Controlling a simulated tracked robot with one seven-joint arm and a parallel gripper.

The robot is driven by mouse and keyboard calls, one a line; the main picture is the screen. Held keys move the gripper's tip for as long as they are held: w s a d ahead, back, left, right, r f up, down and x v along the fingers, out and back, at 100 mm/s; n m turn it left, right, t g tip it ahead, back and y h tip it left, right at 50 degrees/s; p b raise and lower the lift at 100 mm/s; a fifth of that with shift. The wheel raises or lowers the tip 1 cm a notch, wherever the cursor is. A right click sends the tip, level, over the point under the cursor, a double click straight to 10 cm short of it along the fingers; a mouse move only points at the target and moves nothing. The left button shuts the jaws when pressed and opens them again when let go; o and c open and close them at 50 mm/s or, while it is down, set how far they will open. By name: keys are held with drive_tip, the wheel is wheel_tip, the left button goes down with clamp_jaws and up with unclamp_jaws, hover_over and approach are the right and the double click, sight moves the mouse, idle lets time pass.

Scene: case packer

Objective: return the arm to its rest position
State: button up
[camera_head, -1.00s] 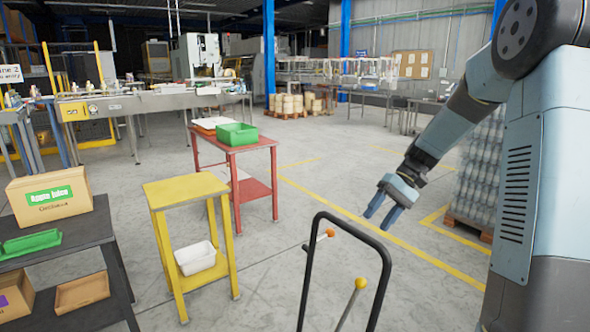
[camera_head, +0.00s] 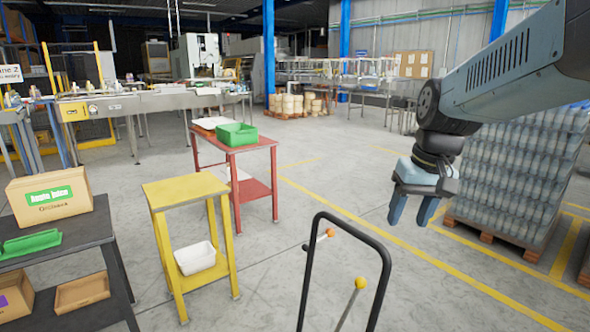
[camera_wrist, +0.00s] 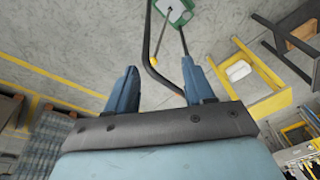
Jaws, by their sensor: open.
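My gripper (camera_head: 412,214) hangs at the right of the head view with its two blue fingers pointing down. The fingers are apart and nothing is between them. My arm comes in from the upper right and bends down at the wrist. In the wrist view my gripper (camera_wrist: 160,84) also shows open and empty, over bare floor and a black bar.
A black looped handle (camera_head: 345,222) with two knobbed levers stands in front. A yellow stand (camera_head: 185,190), a red table (camera_head: 262,146) and a dark table (camera_head: 85,232) are to the left. A pallet of bottles (camera_head: 515,185) stands behind my gripper. Open floor lies between.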

drive_tip(key=s+d+r+t+h, duration=0.1)
drive_tip(key=s+t, duration=0.2)
drive_tip(key=s, duration=0.5)
drive_tip(key=shift+d+r+t, duration=0.35)
drive_tip(key=shift+d+t, duration=0.05)
